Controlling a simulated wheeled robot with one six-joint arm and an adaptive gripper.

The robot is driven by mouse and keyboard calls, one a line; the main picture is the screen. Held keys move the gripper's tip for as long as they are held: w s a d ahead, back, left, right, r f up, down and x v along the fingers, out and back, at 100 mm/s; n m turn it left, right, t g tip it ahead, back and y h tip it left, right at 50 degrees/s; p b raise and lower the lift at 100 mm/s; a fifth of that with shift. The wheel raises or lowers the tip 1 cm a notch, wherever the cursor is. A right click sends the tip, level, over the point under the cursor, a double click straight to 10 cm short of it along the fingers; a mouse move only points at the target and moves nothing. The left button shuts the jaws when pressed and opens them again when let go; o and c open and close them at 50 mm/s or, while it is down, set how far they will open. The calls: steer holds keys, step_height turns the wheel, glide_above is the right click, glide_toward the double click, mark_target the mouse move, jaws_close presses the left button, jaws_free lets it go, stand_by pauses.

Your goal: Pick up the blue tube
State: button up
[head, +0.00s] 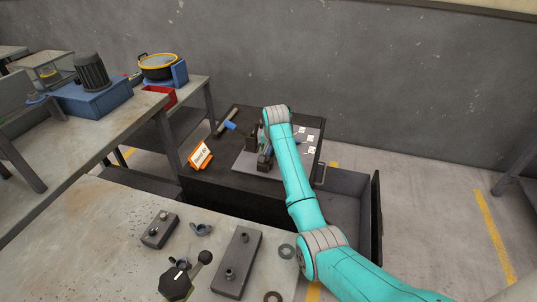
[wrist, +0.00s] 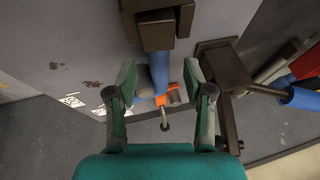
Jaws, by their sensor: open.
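The blue tube (wrist: 157,58) shows in the wrist view below a dark brown block of the press (wrist: 158,27). My gripper (wrist: 160,78) is open, with one finger on each side of the tube's lower end. I see gaps between the fingers and the tube, and cannot tell how far they differ in depth. A grey cylinder (wrist: 142,82) and an orange part (wrist: 172,97) lie near the tube's lower end. In the head view my arm hides most of the press and my gripper.
The press stands on a grey plate (head: 245,161) on a black cabinet, beside an orange sign (head: 200,156). A bar with a blue grip (head: 230,125) lies left of it. An open drawer (head: 346,183) juts out right. The front bench (head: 110,225) holds loose metal parts.

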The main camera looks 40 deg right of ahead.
steer(key=shift+w+d+f, duration=0.15)
steer(key=shift+w+f, duration=0.15)
steer(key=shift+f, duration=0.35)
jaws_close()
